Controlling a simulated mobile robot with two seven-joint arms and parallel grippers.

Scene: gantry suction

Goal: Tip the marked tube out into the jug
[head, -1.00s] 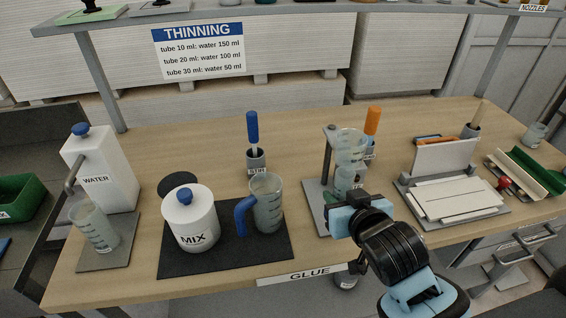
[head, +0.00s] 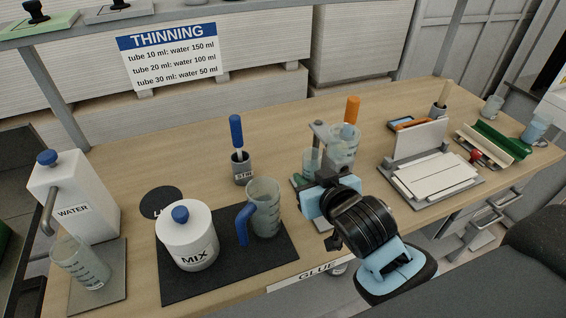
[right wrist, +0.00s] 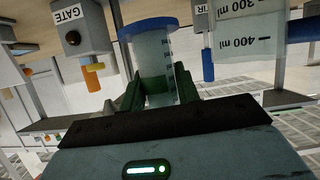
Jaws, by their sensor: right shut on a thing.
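My right gripper (head: 308,187) is beside the stand, right of the jug. In the right wrist view its green fingers (right wrist: 157,97) are shut on a clear graduated tube (right wrist: 158,62) with a blue disc at one end. In the head view the tube (head: 312,160) stands about upright above the gripper, partly hidden. The clear jug (head: 266,210) with a blue handle stands on the black mat, apart from the tube. It also shows in the right wrist view (right wrist: 242,38), which is upside down. Whether the jug holds liquid is unclear. My left gripper is not in view.
The white MIX pot (head: 187,240) stands left of the jug on the mat (head: 230,275). The STIR holder (head: 241,168) is behind the jug. A clear vessel (head: 343,146) and the orange GATE handle (head: 352,108) are behind my gripper. A WATER container (head: 75,195) is far left.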

